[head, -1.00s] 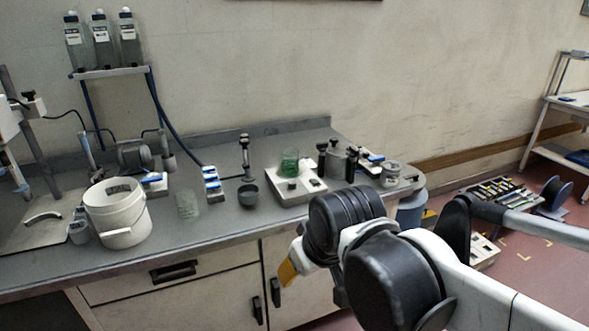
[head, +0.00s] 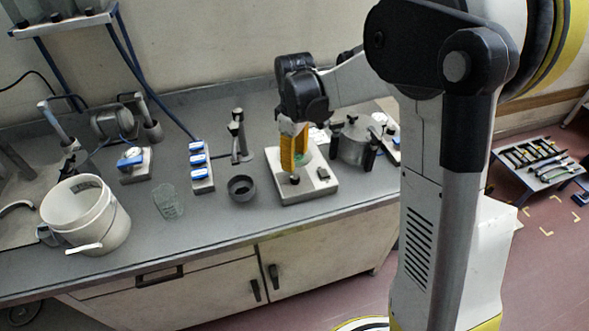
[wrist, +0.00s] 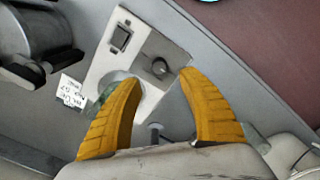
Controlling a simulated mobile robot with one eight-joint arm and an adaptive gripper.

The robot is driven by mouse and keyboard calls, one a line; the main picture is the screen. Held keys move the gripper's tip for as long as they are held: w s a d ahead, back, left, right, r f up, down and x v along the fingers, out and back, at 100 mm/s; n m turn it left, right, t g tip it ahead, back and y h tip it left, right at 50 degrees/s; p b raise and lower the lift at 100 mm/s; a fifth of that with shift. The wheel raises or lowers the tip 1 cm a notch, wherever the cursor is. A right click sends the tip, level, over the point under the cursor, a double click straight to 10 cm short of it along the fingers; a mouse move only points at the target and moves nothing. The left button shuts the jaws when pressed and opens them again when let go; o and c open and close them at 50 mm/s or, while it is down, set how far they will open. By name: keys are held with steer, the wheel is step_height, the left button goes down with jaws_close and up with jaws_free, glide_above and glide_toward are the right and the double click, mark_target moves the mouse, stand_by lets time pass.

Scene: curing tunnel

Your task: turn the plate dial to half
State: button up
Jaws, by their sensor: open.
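The hot plate (head: 314,188) is a pale box on the bench with a dark round dial (head: 294,179) and a dark switch (head: 323,173) on its front. In the wrist view the dial (wrist: 159,67) is a dark knob just beyond my fingertips, with the switch (wrist: 121,37) to its upper left. My gripper (head: 293,168) has orange fingers pointing down over the plate, close to the dial. In the wrist view my gripper (wrist: 160,77) is open with nothing between its tips. A greenish beaker (head: 304,158) stands on the plate, partly hidden behind the fingers.
A metal pot with black handles (head: 351,141) stands right of the plate. A small dark cup (head: 242,188), a stand (head: 238,140) and a blue-topped strip (head: 200,168) are on the left. A white bucket (head: 85,215) stands farther left. The bench front is clear.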

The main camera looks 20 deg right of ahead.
mark_target(295, 176)
step_height(295, 176, down, 8)
steer(key=shift+f+b, duration=0.15)
steer(key=shift+b, duration=1.05)
jaws_close()
